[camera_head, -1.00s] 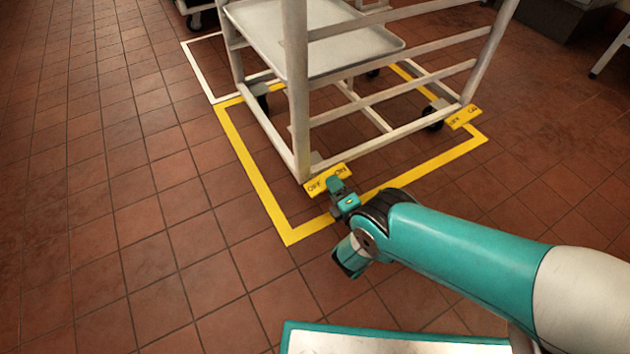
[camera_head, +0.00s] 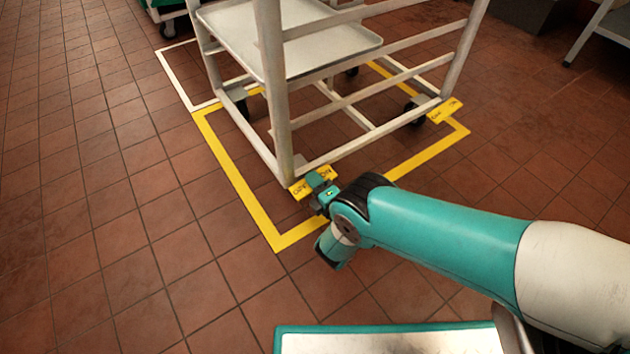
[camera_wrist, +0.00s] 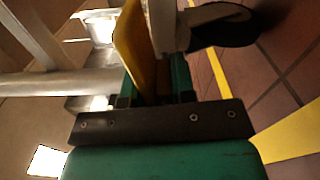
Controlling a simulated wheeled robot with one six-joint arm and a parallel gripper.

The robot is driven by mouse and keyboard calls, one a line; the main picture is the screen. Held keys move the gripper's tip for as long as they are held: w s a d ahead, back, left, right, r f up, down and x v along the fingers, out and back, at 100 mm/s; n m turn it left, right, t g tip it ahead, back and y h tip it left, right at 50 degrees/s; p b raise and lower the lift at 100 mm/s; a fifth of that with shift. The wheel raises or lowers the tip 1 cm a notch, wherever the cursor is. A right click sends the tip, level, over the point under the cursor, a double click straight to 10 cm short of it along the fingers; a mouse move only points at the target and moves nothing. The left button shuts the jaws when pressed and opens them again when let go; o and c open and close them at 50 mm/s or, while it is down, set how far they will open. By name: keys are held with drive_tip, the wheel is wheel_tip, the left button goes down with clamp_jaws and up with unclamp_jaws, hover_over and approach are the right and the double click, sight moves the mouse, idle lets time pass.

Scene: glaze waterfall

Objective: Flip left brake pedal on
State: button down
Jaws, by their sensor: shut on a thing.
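The left brake pedal (camera_head: 299,187) is a yellow plate marked OFF and ON. It sits at the foot of the white rack's near corner post. My gripper (camera_head: 319,184) is at the pedal's right, ON part and hides some of it. In the wrist view, the yellow pedal plate (camera_wrist: 133,42) stands between the two green fingers, and my gripper (camera_wrist: 152,82) is shut on it. A second yellow pedal (camera_head: 446,109) is at the rack's right corner, apart from my gripper. How far the held pedal is tilted cannot be told.
The white wheeled rack (camera_head: 272,90) carries a grey tray (camera_head: 310,45) and stands inside a yellow floor outline (camera_head: 233,180). A black caster (camera_wrist: 225,27) is close beside my fingers in the wrist view. Tiled floor (camera_head: 90,240) is clear to the left.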

drive_tip(key=m+p, duration=0.2)
drive_tip(key=shift+d+r+m, duration=0.15)
drive_tip(key=shift+r+m, duration=0.05)
drive_tip(key=shift+m, duration=0.1)
drive_tip(key=c, duration=1.9)
unclamp_jaws()
drive_tip(key=shift+f+m, duration=0.3)
drive_tip(key=shift+m, duration=0.4)
drive_tip(key=shift+o, duration=0.2)
drive_tip(key=o, duration=0.9)
